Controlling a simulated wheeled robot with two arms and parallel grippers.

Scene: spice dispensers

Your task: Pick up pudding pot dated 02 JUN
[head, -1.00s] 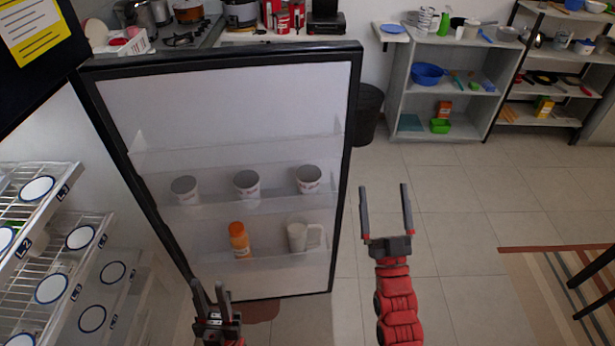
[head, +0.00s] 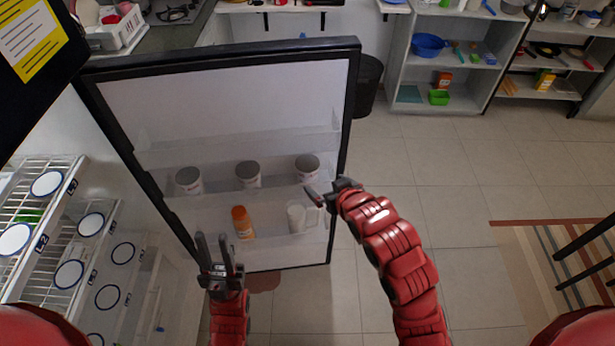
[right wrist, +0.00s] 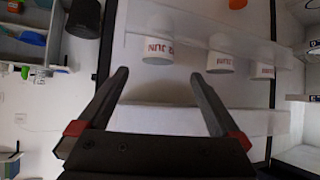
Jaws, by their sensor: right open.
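Three white pudding pots stand in the middle door shelf of the open fridge: a left pot (head: 189,180), a middle pot (head: 248,174) and a right pot (head: 307,168). In the right wrist view the nearest pot (right wrist: 157,50) shows upside-down red print ending in "2 JUN"; its first character is unclear. A second pot (right wrist: 220,62) also shows "JUN", its number unreadable. My right gripper (head: 321,190) is open and empty, just in front of and below the right pot. In its wrist view the fingers (right wrist: 160,76) point towards the nearest pot. My left gripper (head: 213,238) is open and empty, low before the door.
The fridge door (head: 240,95) has clear shelf rails in front of the pots. An orange bottle (head: 242,222) and a white mug (head: 297,217) stand in the lower door shelf. Wire fridge shelves with round lids are at left.

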